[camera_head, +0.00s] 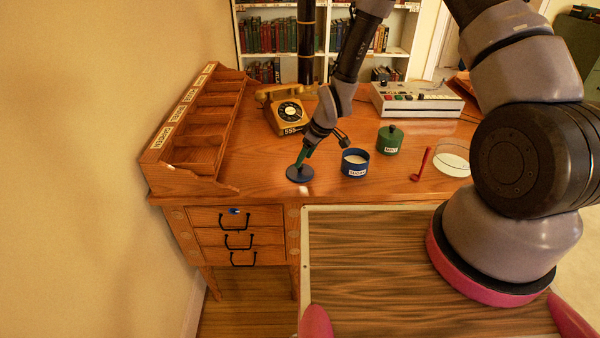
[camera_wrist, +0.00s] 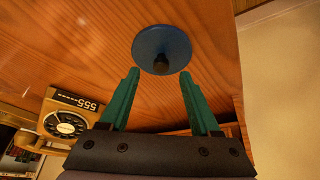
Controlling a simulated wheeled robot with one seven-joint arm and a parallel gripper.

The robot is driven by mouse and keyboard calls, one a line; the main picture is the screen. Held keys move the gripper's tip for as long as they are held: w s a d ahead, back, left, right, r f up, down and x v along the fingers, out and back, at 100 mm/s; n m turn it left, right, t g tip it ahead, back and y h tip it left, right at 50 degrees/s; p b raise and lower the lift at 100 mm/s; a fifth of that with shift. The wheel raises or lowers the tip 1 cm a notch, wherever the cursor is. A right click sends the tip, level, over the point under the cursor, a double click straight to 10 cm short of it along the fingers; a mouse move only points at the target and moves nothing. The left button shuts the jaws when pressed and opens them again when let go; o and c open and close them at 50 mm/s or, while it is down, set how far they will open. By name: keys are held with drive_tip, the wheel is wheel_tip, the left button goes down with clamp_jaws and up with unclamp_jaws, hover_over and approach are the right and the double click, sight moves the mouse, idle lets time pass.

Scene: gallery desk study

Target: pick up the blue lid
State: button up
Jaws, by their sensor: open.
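The blue lid (camera_head: 300,174) lies flat on the wooden desk near its front edge, left of the blue canister. In the wrist view the lid (camera_wrist: 161,48) is a blue disc with a dark round knob facing the camera. My gripper (camera_wrist: 157,88) has two green fingers, spread apart, with nothing between them. The lid lies just beyond the fingertips in the wrist view. In the head view my gripper (camera_head: 301,158) is just above the lid, and its fingers partly hide the knob. I cannot tell whether they touch it.
A blue canister (camera_head: 355,168) with white contents stands close to the right. Beyond it are a green lidded canister (camera_head: 390,140), a red spoon (camera_head: 422,165) and a glass dish (camera_head: 452,160). A yellow telephone (camera_head: 290,112) stands behind, and a wooden sorter (camera_head: 200,150) on the left.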

sight(302, 165)
drive_tip(key=x, duration=0.3)
drive_tip(key=shift+s+f, duration=0.1)
drive_tip(key=shift+f, duration=0.1)
drive_tip(key=shift+c, duration=0.2)
clamp_jaws()
drive_tip(key=shift+r, duration=0.1)
